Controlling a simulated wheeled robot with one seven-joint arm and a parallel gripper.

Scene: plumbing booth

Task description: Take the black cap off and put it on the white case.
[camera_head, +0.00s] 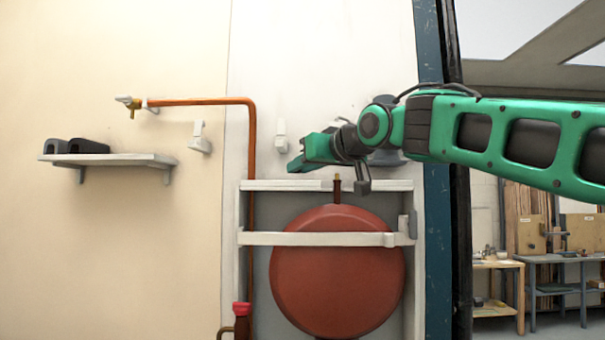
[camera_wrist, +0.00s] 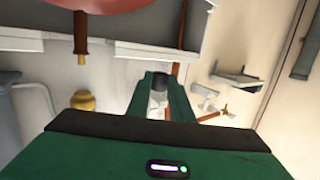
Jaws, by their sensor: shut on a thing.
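My gripper (camera_head: 297,164) is above the left part of the white case (camera_head: 290,186) in the head view. In the wrist view my gripper (camera_wrist: 161,83) is shut on a small dark piece, the black cap (camera_wrist: 160,83), between its fingertips. The cap does not show in the head view. The white case stands around a large red round tank (camera_head: 337,270), and its top edge shows in the wrist view (camera_wrist: 158,52). The cap looks apart from the case top. A brass stub (camera_head: 337,189) stands upright on top of the tank, bare.
White wall brackets (camera_head: 281,136) stick out behind my gripper. A shelf (camera_head: 120,158) with dark objects is at the left. A brass fitting (camera_wrist: 83,101) shows in the wrist view.

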